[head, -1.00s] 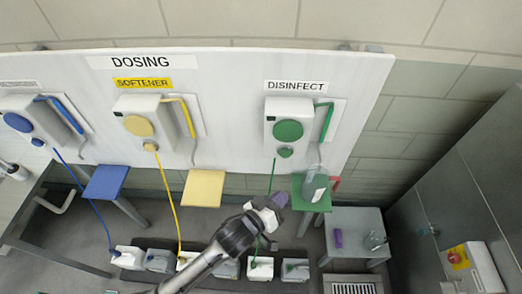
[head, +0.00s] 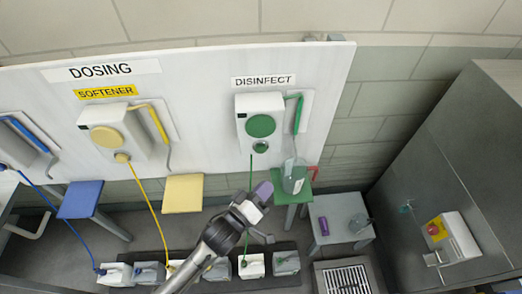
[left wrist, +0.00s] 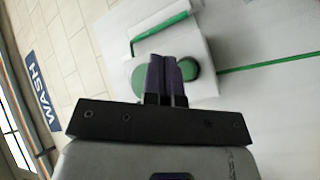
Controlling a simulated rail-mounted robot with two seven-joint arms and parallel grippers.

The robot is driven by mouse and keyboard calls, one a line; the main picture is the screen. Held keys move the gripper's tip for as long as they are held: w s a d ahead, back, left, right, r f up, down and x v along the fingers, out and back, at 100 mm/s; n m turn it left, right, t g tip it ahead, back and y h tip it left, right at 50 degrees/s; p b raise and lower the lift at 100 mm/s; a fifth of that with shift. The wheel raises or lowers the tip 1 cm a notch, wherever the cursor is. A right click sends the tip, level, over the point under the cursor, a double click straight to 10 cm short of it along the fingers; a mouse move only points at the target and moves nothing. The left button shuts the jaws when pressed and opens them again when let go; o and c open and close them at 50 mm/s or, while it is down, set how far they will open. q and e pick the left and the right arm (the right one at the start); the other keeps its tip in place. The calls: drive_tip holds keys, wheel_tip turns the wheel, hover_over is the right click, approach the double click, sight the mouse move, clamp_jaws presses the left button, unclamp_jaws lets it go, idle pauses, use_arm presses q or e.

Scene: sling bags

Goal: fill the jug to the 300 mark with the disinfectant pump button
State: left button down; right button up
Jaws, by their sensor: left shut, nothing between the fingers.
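The disinfectant pump (head: 262,127) hangs on the white board under the DISINFECT label. It has a large green disc (head: 260,126) and a smaller green button (head: 260,147) below it. The clear jug (head: 294,176) stands on the green shelf (head: 291,196) below the pump's spout; its level and marks are too small to read. My left gripper (head: 263,190) is shut and empty, below the pump and left of the jug. In the left wrist view its purple fingers (left wrist: 165,72) point at the pump and partly cover the green discs (left wrist: 182,68). My right gripper is out of view.
Yellow (head: 183,194) and blue (head: 80,199) shelves stand to the left under their pumps. Several canisters stand on the floor below. A grey side table (head: 341,222) holds a purple item (head: 323,227) and a clear vessel (head: 361,223). A steel cabinet (head: 440,150) closes the right side.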

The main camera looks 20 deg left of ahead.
sight(261, 148)
use_arm(q)
drive_tip(key=w+a+b, duration=0.1)
drive_tip(key=w+a, duration=0.3)
drive_tip(key=w, duration=0.3)
drive_tip(key=shift+b, duration=0.3)
drive_tip(key=shift+w, duration=0.1)
idle(0.6)
idle(0.9)
drive_tip(key=shift+w, duration=0.1)
idle(0.4)
drive_tip(key=shift+w+a, duration=0.15)
drive_tip(key=shift+w, duration=0.1)
